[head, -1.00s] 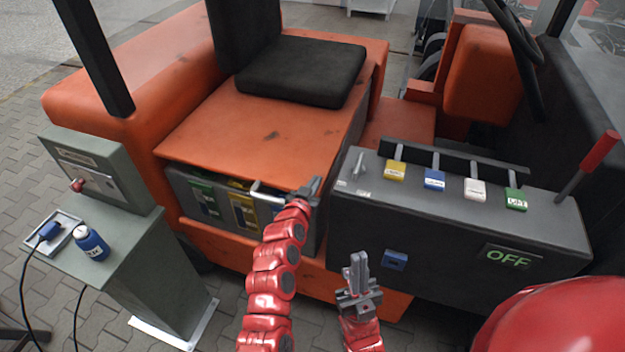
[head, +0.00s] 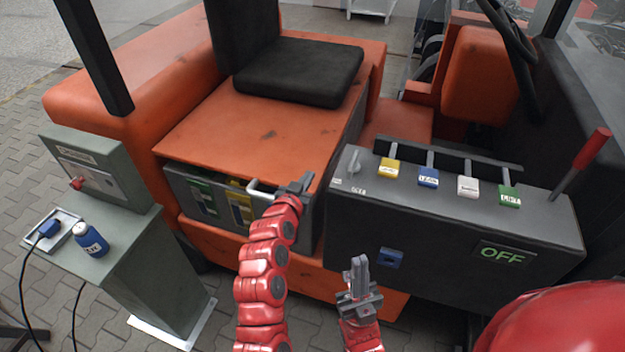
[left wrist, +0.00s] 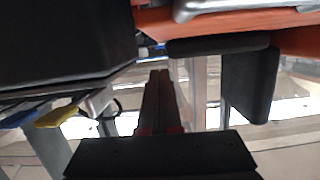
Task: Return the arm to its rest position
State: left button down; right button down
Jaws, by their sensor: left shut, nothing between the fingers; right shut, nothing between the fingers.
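My left arm (head: 262,270) comes up from the bottom in the head view. Its gripper (head: 300,184) is shut and empty, close to the white handle (head: 262,188) at the front of the orange vehicle's compartment; I cannot tell whether they touch. My right gripper (head: 359,268) is shut and empty, pointing up in front of the dark control box. In the left wrist view the left gripper's closed fingers (left wrist: 160,100) show in the middle, with nothing between them.
The orange seat base (head: 250,130) lies behind. A grey-green pedestal (head: 120,255) with a blue bottle (head: 91,240) stands left.

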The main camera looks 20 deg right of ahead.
pick_arm(q)
jog(key=b+v, duration=0.1)
jog(key=v, duration=0.5)
jog(key=shift+a+r, duration=0.2)
jog(key=shift+r, duration=0.05)
jog(key=shift+a, duration=0.1)
